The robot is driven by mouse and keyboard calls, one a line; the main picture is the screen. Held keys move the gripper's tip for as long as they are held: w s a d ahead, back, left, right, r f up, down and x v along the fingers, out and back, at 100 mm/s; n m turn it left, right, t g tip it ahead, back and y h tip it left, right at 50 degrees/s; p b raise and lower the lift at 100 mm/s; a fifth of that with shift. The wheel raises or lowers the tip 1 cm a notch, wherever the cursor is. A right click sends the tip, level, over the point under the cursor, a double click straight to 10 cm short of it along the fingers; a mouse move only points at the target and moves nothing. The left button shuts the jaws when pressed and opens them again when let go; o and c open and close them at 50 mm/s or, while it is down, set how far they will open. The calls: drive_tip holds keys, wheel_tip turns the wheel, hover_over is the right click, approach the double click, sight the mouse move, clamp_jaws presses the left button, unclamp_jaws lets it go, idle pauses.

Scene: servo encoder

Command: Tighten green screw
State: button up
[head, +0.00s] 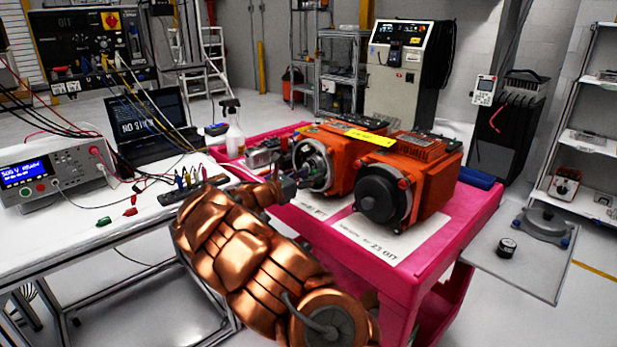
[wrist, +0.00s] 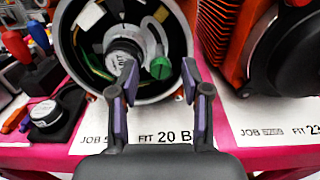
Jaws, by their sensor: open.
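The green screw (wrist: 160,68) sits inside the round open end of the left orange motor, right of a silver-and-black encoder hub (wrist: 124,56). My gripper (wrist: 158,76) is open in the wrist view, its two fingers apart in front of the motor opening. The screw shows in the gap between the fingertips, nearer the right finger; I cannot tell the distance to it. In the head view the left orange motor (head: 341,143) stands on the pink cart, its open end (head: 313,165) facing my arm. The screw cannot be made out there.
A second orange motor (head: 427,172) with a black end cover stands close on the right. Both motors rest above white job sheets on the pink cart (head: 472,226). A small round black part (wrist: 46,112) and tools lie at the left. A white workbench (head: 75,240) stands left.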

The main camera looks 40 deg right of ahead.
drive_tip(key=shift+c, duration=0.4)
clamp_jaws()
drive_tip(key=shift+f, duration=0.1)
drive_tip(key=m+b, duration=1.5)
drive_tip(key=b, duration=0.1)
drive_tip(key=shift+f+m+b, duration=0.1)
drive_tip(key=shift+m+b, duration=0.2)
idle(0.4)
